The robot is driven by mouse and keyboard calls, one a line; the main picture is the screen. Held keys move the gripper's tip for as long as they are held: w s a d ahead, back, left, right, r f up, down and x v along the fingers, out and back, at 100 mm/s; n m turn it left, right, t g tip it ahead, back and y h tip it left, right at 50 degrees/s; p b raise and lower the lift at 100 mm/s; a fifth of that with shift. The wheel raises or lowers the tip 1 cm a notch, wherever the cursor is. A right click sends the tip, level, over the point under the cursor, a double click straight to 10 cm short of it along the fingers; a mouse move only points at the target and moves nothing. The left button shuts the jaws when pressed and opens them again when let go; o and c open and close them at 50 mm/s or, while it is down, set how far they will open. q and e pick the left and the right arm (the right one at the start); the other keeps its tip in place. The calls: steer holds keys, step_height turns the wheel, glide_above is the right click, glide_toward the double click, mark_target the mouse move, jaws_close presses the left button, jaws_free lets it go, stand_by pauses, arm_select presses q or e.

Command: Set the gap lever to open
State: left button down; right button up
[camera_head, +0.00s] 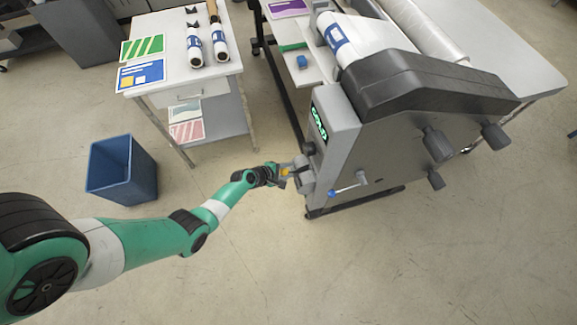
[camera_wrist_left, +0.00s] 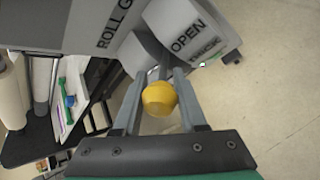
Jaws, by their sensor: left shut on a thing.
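The laminator (camera_head: 375,125) stands at the right with its grey end panel facing my left arm. The gap lever's yellow knob (camera_head: 284,172) is at the near corner of that panel; it also shows in the left wrist view (camera_wrist_left: 159,98). My left gripper (camera_head: 285,170) is shut on the knob, with one finger on each side of it in the left wrist view. Beyond the knob is a grey plate (camera_wrist_left: 190,42) with the word OPEN and a partly hidden second word. The lever's shaft is mostly hidden. My right gripper is not in view.
A blue bin (camera_head: 122,170) stands on the floor at the left. A white table (camera_head: 185,75) with rolls and sheets stands behind. The floor in front is clear.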

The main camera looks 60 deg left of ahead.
arm_select(q)
steer(key=shift+c, duration=2.3)
jaws_free()
steer(key=shift+r, duration=0.1)
steer(key=shift+s+r+p, duration=0.25)
steer(key=shift+r+p, duration=0.05)
steer(key=shift+p, duration=0.05)
steer(key=p+v, duration=0.4)
steer(key=v, duration=0.6)
steer(key=shift+s+r, duration=0.2)
steer(key=shift+s, duration=0.1)
